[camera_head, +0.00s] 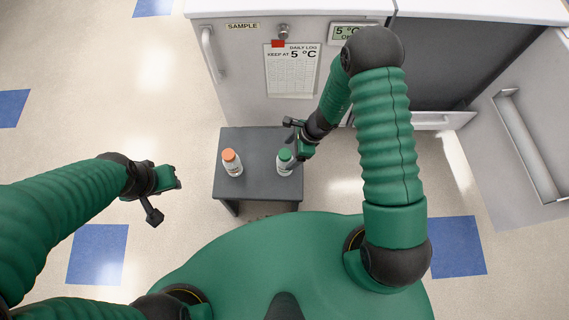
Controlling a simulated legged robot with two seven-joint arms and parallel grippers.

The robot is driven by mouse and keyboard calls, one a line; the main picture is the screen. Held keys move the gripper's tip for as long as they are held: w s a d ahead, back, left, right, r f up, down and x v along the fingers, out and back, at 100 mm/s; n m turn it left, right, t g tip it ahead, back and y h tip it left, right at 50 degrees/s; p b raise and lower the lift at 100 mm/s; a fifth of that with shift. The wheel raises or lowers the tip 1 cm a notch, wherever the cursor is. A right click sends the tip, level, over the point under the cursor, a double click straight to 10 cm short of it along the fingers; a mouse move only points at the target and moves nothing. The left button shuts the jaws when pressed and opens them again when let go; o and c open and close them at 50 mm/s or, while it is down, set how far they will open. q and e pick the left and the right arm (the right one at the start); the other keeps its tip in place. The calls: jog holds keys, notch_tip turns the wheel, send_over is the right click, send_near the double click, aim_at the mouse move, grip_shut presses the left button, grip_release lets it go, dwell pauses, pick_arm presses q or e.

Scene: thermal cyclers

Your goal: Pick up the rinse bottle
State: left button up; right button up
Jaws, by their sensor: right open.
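Two small white bottles stand upright on a dark grey stool. One bottle (232,164) has an orange cap and stands left of centre; the other bottle (285,165) has a green cap and stands near the right edge. The labels are too small to read, so I cannot tell which is the rinse bottle. My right gripper (290,140) is open at the green-capped bottle, just behind and to the right of its cap; I cannot tell whether they touch. My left gripper (168,197) is open and empty, left of the stool and apart from both bottles.
The stool (258,145) has bare top between the bottles and behind them. A cabinet (235,75) marked "SAMPLE" with a daily log sheet (291,72) stands behind it. An open drawer or door (520,130) is at the right. The floor at left is clear.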

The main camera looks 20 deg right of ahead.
jog(key=x, duration=0.1)
jog(key=b+x, duration=0.1)
jog(key=x, duration=0.1)
jog(key=b+x, duration=0.1)
jog(key=x, duration=0.1)
jog(key=shift+s+f, duration=0.2)
jog(key=shift+s, duration=0.15)
jog(key=shift+w+a+f, duration=0.1)
jog(key=shift+a+f, duration=0.05)
jog(key=shift+f, duration=0.2)
jog(key=shift+r, duration=0.1)
jog(key=shift+c, duration=0.5)
jog(key=shift+c, duration=1.3)
grip_shut()
